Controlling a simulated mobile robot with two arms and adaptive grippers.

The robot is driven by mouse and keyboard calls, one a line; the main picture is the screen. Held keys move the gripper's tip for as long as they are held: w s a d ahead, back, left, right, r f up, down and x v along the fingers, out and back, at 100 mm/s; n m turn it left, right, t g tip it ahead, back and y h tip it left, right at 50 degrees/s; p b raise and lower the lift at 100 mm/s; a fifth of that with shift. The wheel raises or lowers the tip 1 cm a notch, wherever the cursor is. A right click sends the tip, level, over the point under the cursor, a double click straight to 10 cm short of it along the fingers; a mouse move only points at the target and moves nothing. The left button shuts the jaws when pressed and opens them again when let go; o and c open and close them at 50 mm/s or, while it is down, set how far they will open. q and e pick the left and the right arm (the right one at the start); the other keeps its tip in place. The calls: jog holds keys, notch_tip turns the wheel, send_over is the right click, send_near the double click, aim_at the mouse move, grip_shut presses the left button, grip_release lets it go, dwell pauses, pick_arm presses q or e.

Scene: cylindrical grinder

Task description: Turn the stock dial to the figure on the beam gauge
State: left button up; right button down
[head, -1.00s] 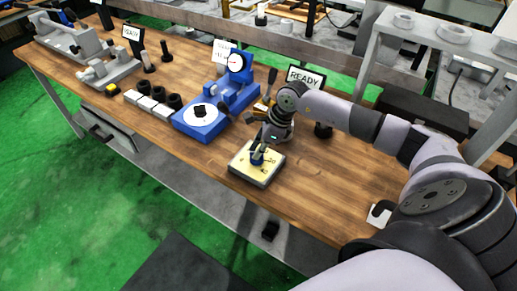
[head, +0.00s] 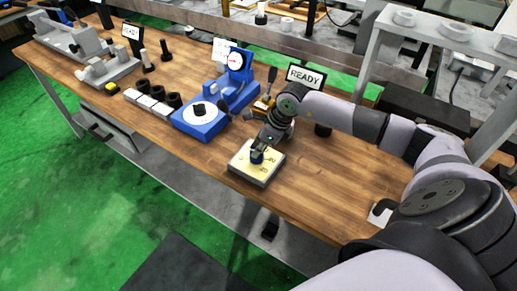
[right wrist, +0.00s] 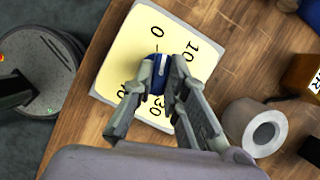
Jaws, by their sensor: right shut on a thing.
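The stock dial is a pale yellow plate (head: 249,167) with a blue knob (head: 257,156) in its middle, near the bench's front edge. My right gripper (head: 260,149) comes down from above and is shut on the knob. In the right wrist view the gripper (right wrist: 162,80) straddles the blue knob (right wrist: 157,63), and the yellow plate (right wrist: 120,62) shows 0, 10 and 30; other figures are partly covered. The knob's exact setting is unclear. The beam gauge seems to be the blue device with a white round face (head: 236,61); its figure is too small to read. My left gripper is out of view.
A blue base with a white disc (head: 187,117) stands left of the dial. A READY sign (head: 306,76) stands behind my right arm. Several white and black blocks lie farther left. A grey cylinder (right wrist: 256,127) stands beside the plate. Bare wood lies right of the dial.

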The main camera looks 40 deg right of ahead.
jog(key=m+b, duration=0.1)
jog(key=m, duration=0.1)
jog(key=m+h+b, duration=0.1)
jog(key=m, duration=0.1)
jog(key=shift+a+f+m+t+h, duration=0.1)
jog(key=shift+a+m+t+h, duration=0.05)
jog(key=shift+m+t+h, duration=0.2)
jog(key=m+h+b, duration=0.1)
jog(key=m+b, duration=0.1)
jog(key=m, duration=0.1)
jog(key=shift+b, duration=0.35)
jog(key=shift+a+m+h+b, duration=0.1)
jog(key=shift+m+h+b, duration=0.35)
jog(key=shift+m, duration=0.3)
jog(key=shift+r, duration=0.2)
jog(key=c, duration=1.6)
grip_release()
jog(key=shift+f, duration=0.1)
